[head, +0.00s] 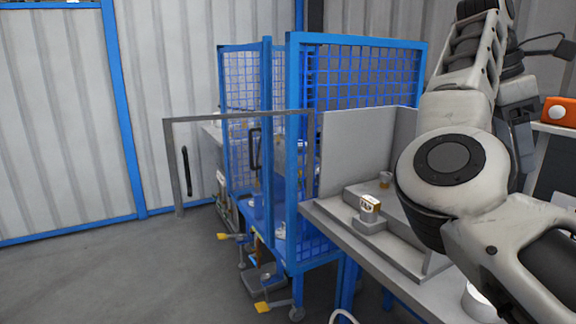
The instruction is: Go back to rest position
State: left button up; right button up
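Neither of my grippers can be made out in the head view. A large grey-white jointed arm with dark joints fills the right side; I cannot tell whether it is mine, and no fingertips show on it. A small metallic flanged shell (370,204) sits upright on a grey block on the bench. A second, similar small part (385,179) stands just behind it, partly cut off by the arm.
A grey workbench (345,235) with a pale back panel (358,150) stands right of centre. A blue mesh cage (360,75) on castors stands beside it, with yellow pedals (265,307) low in front. An orange box (560,111) is at far right. The left floor (120,275) is clear.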

jog(key=s+d+f+n+g+h+b, duration=0.1)
jog(key=s+d+f+n+g+h, duration=0.15)
jog(key=d+h, duration=0.55)
jog(key=s+d+f+n+g+h+b, duration=0.15)
jog(key=d+f+n+h, duration=0.25)
jog(key=d+h, duration=0.4)
jog(key=w+a+f+m+t+y, duration=0.2)
jog(key=a+f+m+t+y, duration=0.8)
jog(key=m+t, duration=0.45)
jog(key=w+a+f+m+t+y, duration=0.2)
jog(key=a+f+m+t+y, duration=0.4)
jog(key=a+f+m+t, duration=0.75)
jog(key=s+a+f+n+g+y, duration=0.4)
jog(key=s+a+f+g, duration=0.2)
jog(key=s+f, duration=0.3)
jog(key=s+a+f+n+g+y+b, duration=0.1)
jog(key=s+a+f+n+g+y, duration=0.2)
jog(key=s+f, duration=0.7)
jog(key=s+a+n+g, duration=0.1)
jog(key=a+n+g, duration=0.1)
jog(key=a+g, duration=0.1)
jog(key=shift+s+a+y, duration=0.2)
jog(key=shift+a+y, duration=0.2)
jog(key=shift+a, duration=0.05)
